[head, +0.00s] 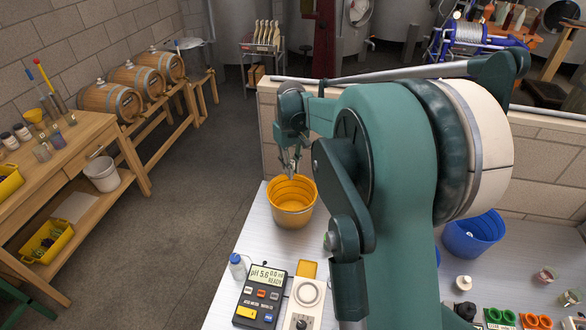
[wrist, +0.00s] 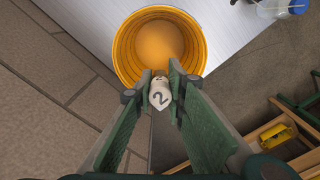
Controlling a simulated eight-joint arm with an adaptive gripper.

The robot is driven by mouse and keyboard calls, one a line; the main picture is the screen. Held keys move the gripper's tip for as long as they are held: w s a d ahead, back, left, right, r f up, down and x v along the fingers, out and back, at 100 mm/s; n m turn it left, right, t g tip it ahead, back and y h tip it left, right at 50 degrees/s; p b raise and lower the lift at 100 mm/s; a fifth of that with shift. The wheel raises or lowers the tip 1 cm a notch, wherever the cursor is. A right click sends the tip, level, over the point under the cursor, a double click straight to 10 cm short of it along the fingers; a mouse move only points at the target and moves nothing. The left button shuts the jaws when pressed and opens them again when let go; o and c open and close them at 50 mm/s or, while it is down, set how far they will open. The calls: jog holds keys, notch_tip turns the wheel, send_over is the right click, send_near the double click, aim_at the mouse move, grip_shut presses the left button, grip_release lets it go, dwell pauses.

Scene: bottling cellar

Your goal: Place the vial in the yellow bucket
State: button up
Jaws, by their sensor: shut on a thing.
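The yellow bucket (head: 290,208) stands near the far left corner of the white bench top, upright and open. In the wrist view the bucket (wrist: 124,52) lies just ahead of the fingertips, and its inside looks empty. My gripper (head: 290,168) is at the bucket's far rim in the head view. In the wrist view my gripper (wrist: 161,80) is shut on a small whitish vial (wrist: 160,95) marked with a 2. The vial is between the fingers at the rim's edge; I cannot tell its height over the rim. In the head view the vial is too small to make out.
A pH meter (head: 262,295), a blue-capped bottle (head: 238,266) and a white device (head: 304,302) stand in front of the bucket. A blue bucket (head: 473,236) stands to the right, beyond my arm. A low block wall (head: 268,130) runs behind the bench.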

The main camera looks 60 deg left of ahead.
jog(key=shift+f, duration=0.15)
notch_tip(320, 180, down, 11)
jog(key=b, duration=0.2)
dwell(1.1)
jog(key=o, duration=0.9)
jog(key=shift+r, duration=0.25)
jog(key=shift+r+p, duration=0.45)
jog(key=shift+r, duration=3)
